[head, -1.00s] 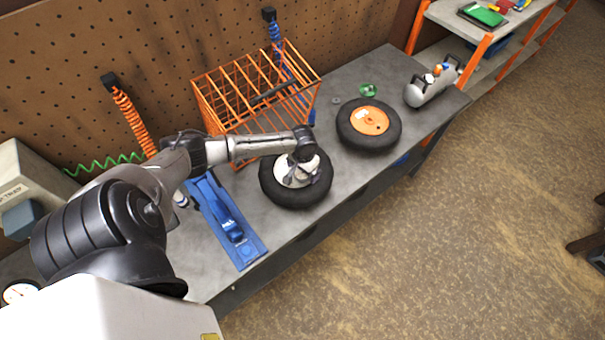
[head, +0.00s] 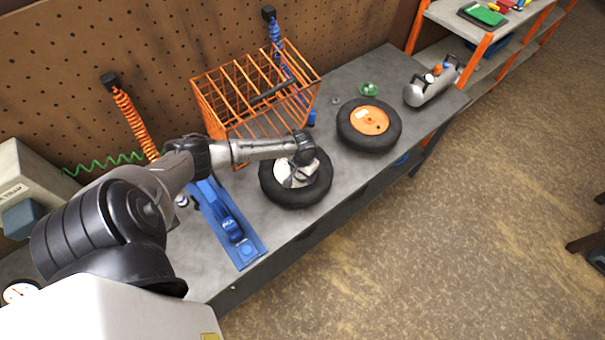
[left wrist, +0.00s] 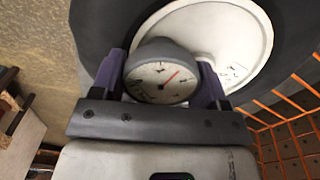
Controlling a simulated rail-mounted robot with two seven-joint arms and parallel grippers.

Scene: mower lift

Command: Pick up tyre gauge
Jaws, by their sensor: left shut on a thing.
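The tyre gauge (left wrist: 162,82) shows in the left wrist view as a round white dial with a red needle in a grey case. My left gripper (left wrist: 160,74) is shut on it, with a finger on each side of the case. The white hub (left wrist: 215,35) of a black tyre (head: 297,202) lies behind the gauge. In the head view my left gripper (head: 297,178) is over this hub, and the gauge cannot be made out there. Whether the gauge touches the hub cannot be told. My right gripper is not in view.
An orange wire cage (head: 222,110) stands behind the tyre. A blue jack-like tool (head: 232,226) lies to its left on the grey bench (head: 345,72). A tyre with an orange hub (head: 370,121), a green ring (head: 368,89) and a silver tank (head: 422,92) are to the right.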

